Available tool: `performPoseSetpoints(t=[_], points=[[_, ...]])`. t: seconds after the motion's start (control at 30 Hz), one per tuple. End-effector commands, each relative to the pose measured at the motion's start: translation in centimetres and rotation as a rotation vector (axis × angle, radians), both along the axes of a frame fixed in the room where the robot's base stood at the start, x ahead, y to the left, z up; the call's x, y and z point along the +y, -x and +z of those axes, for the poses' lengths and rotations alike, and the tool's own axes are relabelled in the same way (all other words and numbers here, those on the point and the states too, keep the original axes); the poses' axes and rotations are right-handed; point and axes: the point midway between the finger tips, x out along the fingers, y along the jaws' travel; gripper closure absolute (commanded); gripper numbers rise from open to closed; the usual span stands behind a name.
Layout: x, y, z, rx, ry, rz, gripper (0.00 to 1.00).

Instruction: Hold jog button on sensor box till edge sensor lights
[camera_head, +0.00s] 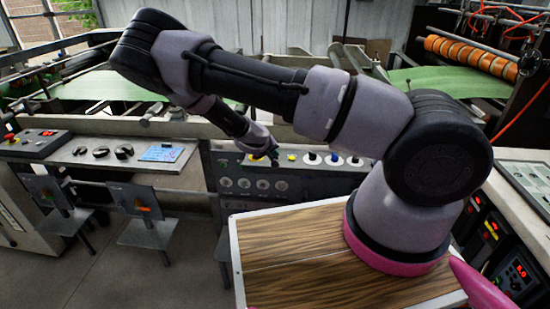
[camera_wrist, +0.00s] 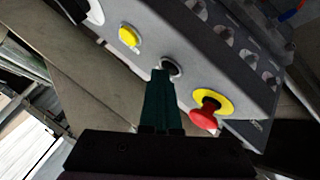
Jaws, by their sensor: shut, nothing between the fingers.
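A grey control box (camera_wrist: 225,60) fills the upper wrist view. It carries a yellow button (camera_wrist: 129,36), a dark round button with a pale rim (camera_wrist: 174,67), and a red mushroom button (camera_wrist: 205,113) on a yellow ring. My gripper (camera_wrist: 161,74) is shut and empty, its dark green fingers pointing at the dark round button. The tips overlap its edge in the picture; I cannot tell whether they touch or press it. In the head view my gripper (camera_head: 274,160) is at the front of a grey button panel (camera_head: 312,185). I cannot make out button labels or a lit edge sensor.
A wood-topped surface (camera_head: 285,250) lies under my arm. A console with knobs and a blue display (camera_head: 160,153) stands left, with a red-button box (camera_head: 35,142) beyond it. Green web (camera_head: 440,82) and orange rollers (camera_head: 460,55) are at the back right.

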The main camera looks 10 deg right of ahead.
Motion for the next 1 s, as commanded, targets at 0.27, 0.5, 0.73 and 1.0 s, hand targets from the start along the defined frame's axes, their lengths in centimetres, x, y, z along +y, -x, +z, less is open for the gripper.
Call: performPoseSetpoints(t=[0.27,0.5,0.73,1.0], points=[[0.00,0.03,-0.04,0.001,0.000,-0.001,1.00],[0.01,0.02,-0.03,0.001,0.000,-0.001,1.00],[0.01,0.02,-0.03,0.000,0.000,0.000,1.00],[0.04,-0.02,0.94,0.000,-0.001,0.000,1.00]])
